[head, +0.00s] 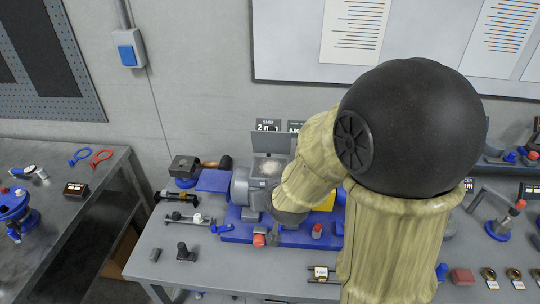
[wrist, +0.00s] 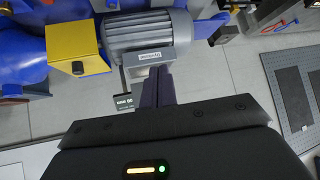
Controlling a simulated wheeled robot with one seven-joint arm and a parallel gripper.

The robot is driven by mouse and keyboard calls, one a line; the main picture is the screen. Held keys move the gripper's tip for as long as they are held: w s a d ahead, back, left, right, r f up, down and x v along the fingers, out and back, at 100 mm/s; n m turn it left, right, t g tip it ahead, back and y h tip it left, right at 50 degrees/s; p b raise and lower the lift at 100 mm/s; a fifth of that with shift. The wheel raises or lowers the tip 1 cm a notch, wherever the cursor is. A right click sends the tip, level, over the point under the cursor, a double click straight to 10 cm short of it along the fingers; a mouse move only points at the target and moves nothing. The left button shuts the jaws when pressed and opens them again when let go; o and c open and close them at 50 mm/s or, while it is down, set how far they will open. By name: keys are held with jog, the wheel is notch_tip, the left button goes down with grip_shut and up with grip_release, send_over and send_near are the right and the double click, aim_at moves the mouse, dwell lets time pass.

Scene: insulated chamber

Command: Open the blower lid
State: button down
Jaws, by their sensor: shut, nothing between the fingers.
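The blower appears to be the grey ribbed motor unit (head: 240,187) on a blue base (head: 236,232). It also shows in the wrist view (wrist: 148,30), with a labelled grey plate (wrist: 150,57) along its near side. In the head view a flat grey panel (head: 270,142) stands upright behind an open-topped box (head: 268,167) with pale contents; I cannot tell whether this panel is the blower lid. My gripper (wrist: 159,88) is shut and empty, its fingertips close to the labelled plate in the picture; contact is unclear. In the head view my arm hides the gripper.
A yellow box (wrist: 78,48) sits beside the motor. Small displays (head: 268,125) stand at the back by the wall. Clamps and small tools (head: 188,218) lie on the left of the bench. Another table (head: 60,215) stands left, across a gap.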

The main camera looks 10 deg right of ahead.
jog(key=w+m+t+h+b, duration=0.1)
jog(key=t+h+b, duration=0.1)
jog(key=t+b, duration=0.1)
jog(key=w+m+t+h+b, duration=0.1)
jog(key=w+t+h+b, duration=0.1)
jog(key=t+b, duration=0.2)
jog(key=w+m+t+h+b, duration=0.1)
jog(key=t+h+b, duration=0.2)
jog(key=b, duration=0.2)
jog(key=shift+w+f+t, duration=0.15)
jog(key=shift+f+t, duration=0.15)
jog(key=shift+t, duration=0.1)
jog(key=shift+w, duration=0.1)
jog(key=p, duration=0.5)
send_near(271, 135)
jog(key=x, duration=0.7)
jog(key=shift+a, duration=0.1)
